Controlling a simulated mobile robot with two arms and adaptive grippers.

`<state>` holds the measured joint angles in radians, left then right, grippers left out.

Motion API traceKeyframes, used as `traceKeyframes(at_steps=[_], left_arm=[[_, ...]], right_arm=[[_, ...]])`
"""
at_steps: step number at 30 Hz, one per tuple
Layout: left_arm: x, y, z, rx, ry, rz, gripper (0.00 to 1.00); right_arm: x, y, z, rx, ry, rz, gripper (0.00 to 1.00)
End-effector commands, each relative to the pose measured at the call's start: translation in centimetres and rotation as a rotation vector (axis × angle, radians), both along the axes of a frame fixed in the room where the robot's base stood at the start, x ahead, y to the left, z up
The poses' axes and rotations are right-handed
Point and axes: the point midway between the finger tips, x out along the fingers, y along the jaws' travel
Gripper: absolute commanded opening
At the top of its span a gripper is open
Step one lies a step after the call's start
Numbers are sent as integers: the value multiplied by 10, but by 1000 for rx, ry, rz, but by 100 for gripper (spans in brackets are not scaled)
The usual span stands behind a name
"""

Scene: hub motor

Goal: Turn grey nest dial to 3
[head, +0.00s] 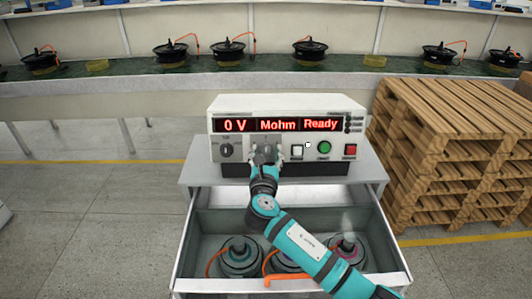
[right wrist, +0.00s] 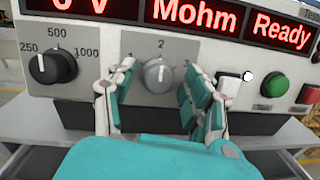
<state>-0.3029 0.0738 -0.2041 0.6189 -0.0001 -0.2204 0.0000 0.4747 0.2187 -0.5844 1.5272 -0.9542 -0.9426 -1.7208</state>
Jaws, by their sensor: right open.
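The grey nest dial (right wrist: 158,75) is on the front panel of the white tester (head: 228,104). In the right wrist view its pointer mark points up, about at the 2; a 1 shows at its upper left and a 3 at its right, partly by the finger. My right gripper (right wrist: 158,98) is open, with one finger to the left and one to the right of the dial, and a gap to each side of it. In the head view the right gripper (head: 266,158) is in front of the dial and largely hides it. My left gripper is not in view.
A black dial (right wrist: 52,67) marked 250, 500 and 1000 is left of the grey one. A white button (head: 297,151), green button (head: 324,147) and red button (head: 350,150) are at right. Below, an open drawer (head: 190,240) holds motors. Wooden pallets (head: 450,150) stand right.

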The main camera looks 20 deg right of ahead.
Motion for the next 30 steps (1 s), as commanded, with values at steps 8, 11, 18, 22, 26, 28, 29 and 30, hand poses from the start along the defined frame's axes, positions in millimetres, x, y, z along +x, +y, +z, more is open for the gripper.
traceKeyframes(at_steps=[8, 11, 18, 22, 26, 28, 29, 30], left_arm=[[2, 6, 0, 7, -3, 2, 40], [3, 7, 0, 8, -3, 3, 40], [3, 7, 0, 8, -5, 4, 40], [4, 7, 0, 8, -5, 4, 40], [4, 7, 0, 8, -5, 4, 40], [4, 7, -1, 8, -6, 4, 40], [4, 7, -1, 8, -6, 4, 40], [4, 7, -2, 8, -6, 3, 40]], right_arm=[[1, 0, 0, 0, 0, 0, 48], [1, 0, 0, 0, 0, 0, 35], [0, 0, 0, 0, 1, 0, 3], [0, 0, -1, 1, 1, -1, 0], [0, 0, -1, 14, -3, -4, 0], [0, 0, -1, 30, -7, -9, 0], [0, 0, -1, 41, -10, -11, 0], [0, 0, -1, 56, -15, -15, 0]])
